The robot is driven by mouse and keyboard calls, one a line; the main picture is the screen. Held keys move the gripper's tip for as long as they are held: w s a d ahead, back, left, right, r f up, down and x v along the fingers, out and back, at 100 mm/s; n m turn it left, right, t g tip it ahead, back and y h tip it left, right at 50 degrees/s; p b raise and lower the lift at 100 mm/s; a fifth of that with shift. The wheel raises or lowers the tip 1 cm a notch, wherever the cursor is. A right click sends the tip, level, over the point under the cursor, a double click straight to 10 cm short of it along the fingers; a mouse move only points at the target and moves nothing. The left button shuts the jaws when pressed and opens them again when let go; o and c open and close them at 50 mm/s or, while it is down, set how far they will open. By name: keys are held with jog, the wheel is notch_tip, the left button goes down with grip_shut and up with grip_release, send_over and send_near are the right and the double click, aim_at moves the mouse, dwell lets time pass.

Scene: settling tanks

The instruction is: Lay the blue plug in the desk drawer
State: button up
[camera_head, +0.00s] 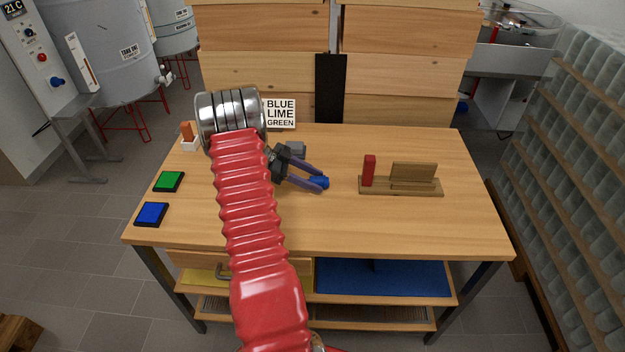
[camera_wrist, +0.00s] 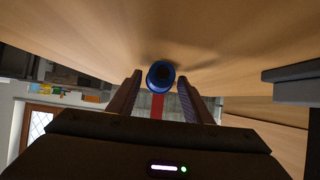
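The blue plug (camera_head: 321,183) is at the desk top near the middle, at the tips of my gripper (camera_head: 322,176). In the wrist view the round blue end of the plug (camera_wrist: 160,75) with its dark centre lies between the two fingertips (camera_wrist: 160,78). A gap shows on each side, so my gripper is open around it. I cannot tell whether the plug touches the desk.
A wooden stand (camera_head: 415,187) with a red block (camera_head: 369,170) is right of the plug. A green button (camera_head: 168,181) and a blue button (camera_head: 152,214) sit at the left. A sign (camera_head: 281,113) stands behind. A shelf with a blue mat (camera_head: 400,280) is below. The front right desk top is clear.

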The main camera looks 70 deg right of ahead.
jog(key=shift+o, duration=0.4)
jog(key=shift+w+r, duration=0.15)
jog(key=v, duration=1.1)
jog(key=shift+w+a+r, duration=0.1)
jog(key=shift+w, duration=0.25)
